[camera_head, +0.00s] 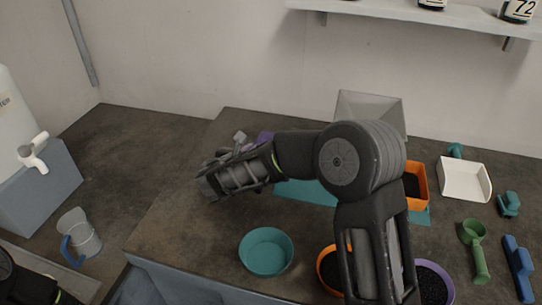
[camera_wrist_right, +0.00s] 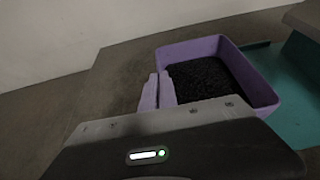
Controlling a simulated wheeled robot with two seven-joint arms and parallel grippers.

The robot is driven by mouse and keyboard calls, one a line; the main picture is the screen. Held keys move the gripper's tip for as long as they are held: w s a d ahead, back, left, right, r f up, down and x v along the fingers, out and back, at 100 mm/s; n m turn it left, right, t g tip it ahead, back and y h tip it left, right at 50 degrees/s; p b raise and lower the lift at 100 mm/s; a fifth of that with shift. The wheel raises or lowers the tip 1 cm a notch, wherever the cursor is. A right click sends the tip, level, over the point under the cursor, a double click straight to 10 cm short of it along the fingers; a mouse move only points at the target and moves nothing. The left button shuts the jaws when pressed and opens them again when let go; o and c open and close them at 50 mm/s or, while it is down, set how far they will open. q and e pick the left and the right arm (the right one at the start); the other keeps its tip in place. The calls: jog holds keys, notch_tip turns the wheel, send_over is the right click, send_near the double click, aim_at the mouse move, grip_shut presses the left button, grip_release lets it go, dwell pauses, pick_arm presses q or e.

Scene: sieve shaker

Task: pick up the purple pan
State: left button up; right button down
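The purple pan (camera_wrist_right: 262,95) is rectangular and holds black granules in the right wrist view. In the head view only a bit of the purple pan (camera_head: 265,137) shows behind my right arm. My right gripper (camera_wrist_right: 158,90) has its two fingers close together at the pan's left wall, which runs in between them. It looks shut on that wall. In the head view my right gripper (camera_head: 240,138) is partly hidden by its own wrist. Of my left arm only dark parts show at the bottom left; its gripper is out of view.
A teal mat (camera_head: 300,192) lies under my right arm. A teal bowl (camera_head: 266,252), an orange pan (camera_head: 417,186), a white tray (camera_head: 464,180), a green scoop (camera_head: 475,245) and a grey funnel-shaped bin (camera_head: 372,105) stand around.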

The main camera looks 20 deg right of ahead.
jog(key=w+a, duration=0.1)
jog(key=a, duration=0.1)
jog(key=w+a, duration=0.4)
jog(key=shift+a+b, duration=0.25)
jog(key=shift+b, duration=0.15)
jog(key=shift+s+r, duration=0.1)
